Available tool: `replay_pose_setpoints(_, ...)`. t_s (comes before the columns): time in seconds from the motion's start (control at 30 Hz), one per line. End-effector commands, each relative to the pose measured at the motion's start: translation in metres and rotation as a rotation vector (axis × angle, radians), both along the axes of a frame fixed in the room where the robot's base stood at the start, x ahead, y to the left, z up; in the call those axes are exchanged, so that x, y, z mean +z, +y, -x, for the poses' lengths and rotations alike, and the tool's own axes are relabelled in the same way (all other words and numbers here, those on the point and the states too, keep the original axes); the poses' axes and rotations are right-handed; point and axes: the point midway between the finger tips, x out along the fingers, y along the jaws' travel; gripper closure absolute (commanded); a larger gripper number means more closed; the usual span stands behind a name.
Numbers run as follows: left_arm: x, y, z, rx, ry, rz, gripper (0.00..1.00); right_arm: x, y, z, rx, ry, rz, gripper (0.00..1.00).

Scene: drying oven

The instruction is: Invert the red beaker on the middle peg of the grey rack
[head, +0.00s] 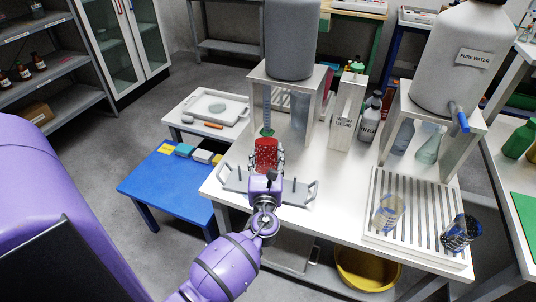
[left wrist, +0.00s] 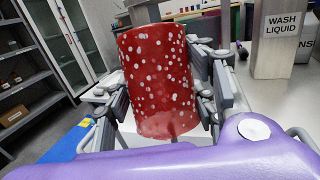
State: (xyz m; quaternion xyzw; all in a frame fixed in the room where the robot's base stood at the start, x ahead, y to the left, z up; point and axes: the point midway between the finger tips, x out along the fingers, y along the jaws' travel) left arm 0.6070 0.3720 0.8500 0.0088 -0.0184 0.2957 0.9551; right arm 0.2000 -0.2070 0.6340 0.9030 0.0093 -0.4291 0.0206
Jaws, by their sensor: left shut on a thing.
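The red beaker (head: 266,152) has white dots. My left gripper (head: 266,166) is shut on its sides, and in the left wrist view the beaker (left wrist: 158,80) fills the space between the fingers. The beaker looks roughly upright or slightly tilted; I cannot tell which end is its mouth. The grey rack (head: 296,194) lies on the white table with a raised handle at each end. My gripper and the beaker are over the rack's middle in the head view and hide its middle peg. I cannot tell the height of the beaker above the rack. My right gripper is not in view.
A white stand with a grey tank (head: 291,40) rises just behind the beaker. A wash-liquid dispenser (head: 347,110) and a bottle (head: 370,115) stand to the right. A slatted draining rack (head: 387,180) holds two glass beakers. A blue table (head: 150,186) is at left.

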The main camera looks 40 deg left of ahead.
Motion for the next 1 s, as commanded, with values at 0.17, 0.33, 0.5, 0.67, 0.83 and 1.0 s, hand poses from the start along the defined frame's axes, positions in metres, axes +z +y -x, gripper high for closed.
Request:
replay_pose_setpoints(0.17, -0.019, 0.0, 0.001, 0.0, 0.004, -0.001, 0.82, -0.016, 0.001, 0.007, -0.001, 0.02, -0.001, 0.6)
replay_pose_setpoints(0.33, -0.033, 0.0, 0.001, -0.001, 0.004, -0.001, 0.82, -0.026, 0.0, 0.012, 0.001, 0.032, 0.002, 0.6)
replay_pose_setpoints(0.5, -0.046, 0.0, 0.001, -0.001, 0.003, -0.001, 0.82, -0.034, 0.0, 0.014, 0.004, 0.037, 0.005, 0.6)
replay_pose_setpoints(0.67, -0.059, 0.0, 0.001, -0.001, 0.003, -0.001, 0.82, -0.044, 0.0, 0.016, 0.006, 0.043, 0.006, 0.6)
replay_pose_setpoints(0.83, -0.07, 0.0, 0.001, -0.001, 0.003, -0.001, 0.82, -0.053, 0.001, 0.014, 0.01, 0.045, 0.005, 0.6)
replay_pose_setpoints(1.0, -0.075, 0.0, 0.0, 0.0, 0.001, 0.0, 0.82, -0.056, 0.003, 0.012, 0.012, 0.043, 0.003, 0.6)
